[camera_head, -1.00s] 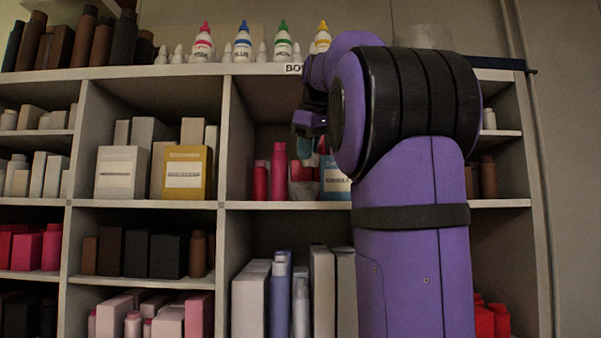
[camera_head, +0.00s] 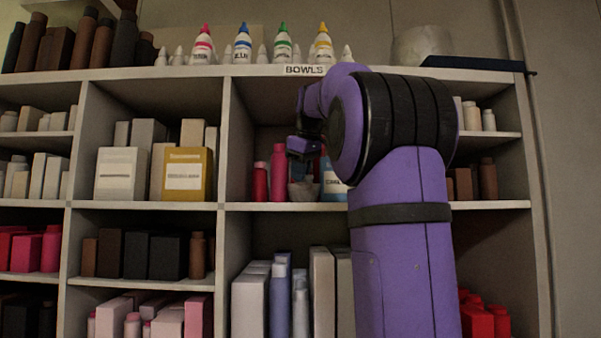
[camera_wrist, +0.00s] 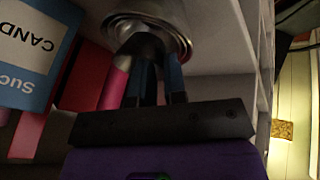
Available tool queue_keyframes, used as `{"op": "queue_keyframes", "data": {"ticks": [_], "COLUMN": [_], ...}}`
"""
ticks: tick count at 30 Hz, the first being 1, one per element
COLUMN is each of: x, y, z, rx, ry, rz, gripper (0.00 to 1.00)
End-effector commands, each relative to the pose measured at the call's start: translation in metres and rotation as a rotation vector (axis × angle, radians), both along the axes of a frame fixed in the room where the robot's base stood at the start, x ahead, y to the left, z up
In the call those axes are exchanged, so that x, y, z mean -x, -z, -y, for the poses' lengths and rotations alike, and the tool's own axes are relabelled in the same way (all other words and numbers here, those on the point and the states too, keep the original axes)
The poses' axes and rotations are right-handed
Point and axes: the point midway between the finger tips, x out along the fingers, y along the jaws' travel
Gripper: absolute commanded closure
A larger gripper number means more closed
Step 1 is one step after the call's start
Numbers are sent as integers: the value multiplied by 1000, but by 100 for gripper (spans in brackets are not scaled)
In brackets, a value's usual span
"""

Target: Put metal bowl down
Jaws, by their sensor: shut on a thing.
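The metal bowl (camera_wrist: 160,20) shows at the top of the wrist view, shiny and round, at the tips of my gripper (camera_wrist: 158,62). The two dark blue fingers are shut on its near side. In the head view, a small grey bowl shape (camera_head: 301,191) sits low in the middle compartment, just below my gripper (camera_head: 306,162). It is at about the level of the shelf board; I cannot tell whether it touches. My arm hides the right part of this compartment.
Pink bottles (camera_head: 278,172) stand close left of the bowl, and a blue labelled box (camera_head: 332,181) close right; the box also shows in the wrist view (camera_wrist: 35,55). A BOWLS label (camera_head: 304,70) marks the top board, where a pale rounded object (camera_head: 420,45) stands.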

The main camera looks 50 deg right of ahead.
Motion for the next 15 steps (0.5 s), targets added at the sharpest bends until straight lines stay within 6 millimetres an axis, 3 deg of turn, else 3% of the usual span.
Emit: {"op": "queue_keyframes", "data": {"ticks": [15], "x": [0], "y": [11], "z": [0], "rx": [1], "ry": [-1], "rz": [-1], "gripper": [100]}}
